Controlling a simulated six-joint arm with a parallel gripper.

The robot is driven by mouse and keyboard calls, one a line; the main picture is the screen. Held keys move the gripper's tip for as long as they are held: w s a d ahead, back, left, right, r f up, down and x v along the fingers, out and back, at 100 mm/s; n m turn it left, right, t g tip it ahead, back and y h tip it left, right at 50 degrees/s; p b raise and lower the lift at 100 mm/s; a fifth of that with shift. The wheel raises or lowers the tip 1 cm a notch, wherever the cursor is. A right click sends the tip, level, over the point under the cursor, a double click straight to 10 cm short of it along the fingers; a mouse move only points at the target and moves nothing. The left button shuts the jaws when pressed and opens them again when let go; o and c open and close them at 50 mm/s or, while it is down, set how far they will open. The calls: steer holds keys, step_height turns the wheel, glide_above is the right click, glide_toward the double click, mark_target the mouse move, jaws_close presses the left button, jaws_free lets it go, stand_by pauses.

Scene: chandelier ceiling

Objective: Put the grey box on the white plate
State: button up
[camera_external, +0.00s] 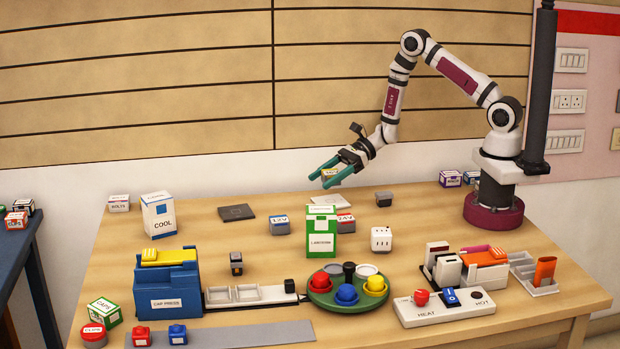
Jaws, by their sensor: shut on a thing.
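My gripper (326,176) has teal fingers and is in the air above the back middle of the table. It is shut on a small greyish box (339,176) with a label, partly hidden by the fingers. A flat pale plate (327,199), which looks like the white plate, lies on the table below the held box, behind a green and white carton (322,234). The held box is clear above the table and apart from the plate.
A blue box (280,225) and a red box (345,222) stand near the green carton. A dark flat pad (237,212) and a blue and white COOL carton (158,215) are at the back left. A dark cube (383,199) stands to the right of the plate.

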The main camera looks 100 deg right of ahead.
step_height(320, 180, down, 4)
steer(key=shift+f, duration=0.2)
steer(key=shift+d+f, duration=0.2)
steer(key=shift+f, duration=0.05)
